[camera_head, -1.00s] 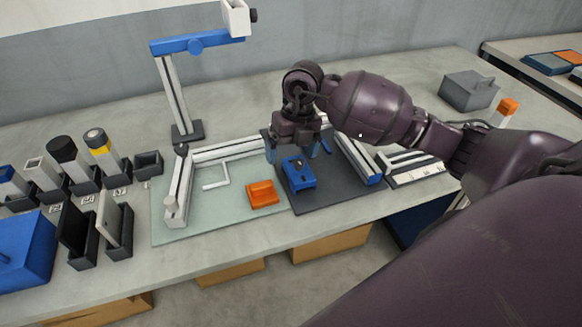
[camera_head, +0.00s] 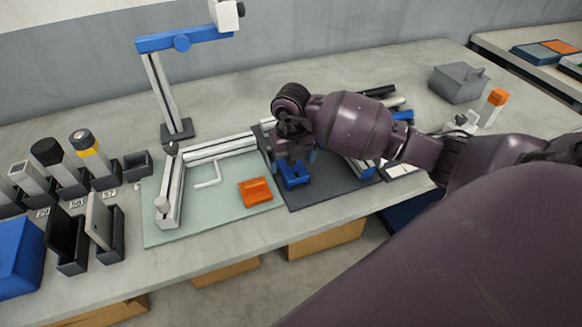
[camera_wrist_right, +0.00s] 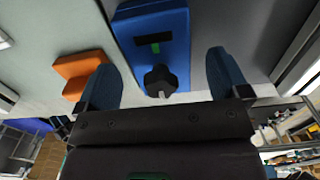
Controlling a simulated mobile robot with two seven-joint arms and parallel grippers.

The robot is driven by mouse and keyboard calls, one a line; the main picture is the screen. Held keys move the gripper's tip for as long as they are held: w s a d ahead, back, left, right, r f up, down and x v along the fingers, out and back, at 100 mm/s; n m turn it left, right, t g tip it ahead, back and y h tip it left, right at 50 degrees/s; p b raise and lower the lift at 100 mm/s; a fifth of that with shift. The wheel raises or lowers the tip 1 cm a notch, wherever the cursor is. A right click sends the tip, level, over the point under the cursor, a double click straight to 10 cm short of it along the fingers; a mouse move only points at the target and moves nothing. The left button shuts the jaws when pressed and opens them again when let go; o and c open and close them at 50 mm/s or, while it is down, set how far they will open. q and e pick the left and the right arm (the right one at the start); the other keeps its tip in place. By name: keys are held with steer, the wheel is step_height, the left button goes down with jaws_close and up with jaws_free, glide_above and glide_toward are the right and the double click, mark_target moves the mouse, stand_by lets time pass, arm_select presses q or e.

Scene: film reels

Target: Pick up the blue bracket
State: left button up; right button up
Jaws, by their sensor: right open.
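The blue bracket (camera_head: 293,175) lies on the dark grey mat (camera_head: 330,190) in the head view, partly hidden behind my right gripper. In the right wrist view the bracket (camera_wrist_right: 158,45) shows a dark knob and a small green mark. My right gripper (camera_head: 294,157) is above the bracket and pointing down. In the right wrist view the open fingers (camera_wrist_right: 165,80) stand on either side of the knob end, with clear space between each finger and the bracket. I cannot tell the exact height. My left gripper does not show.
An orange bracket (camera_head: 255,191) lies on the pale green mat (camera_head: 215,222), left of the blue one. A tall stand (camera_head: 162,90) with a blue arm rises behind. Dark bins (camera_head: 70,238) and holders are at left.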

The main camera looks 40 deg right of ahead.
steer(key=shift+f, duration=0.95)
steer(key=c, duration=1.2)
steer(key=shift+r, duration=0.1)
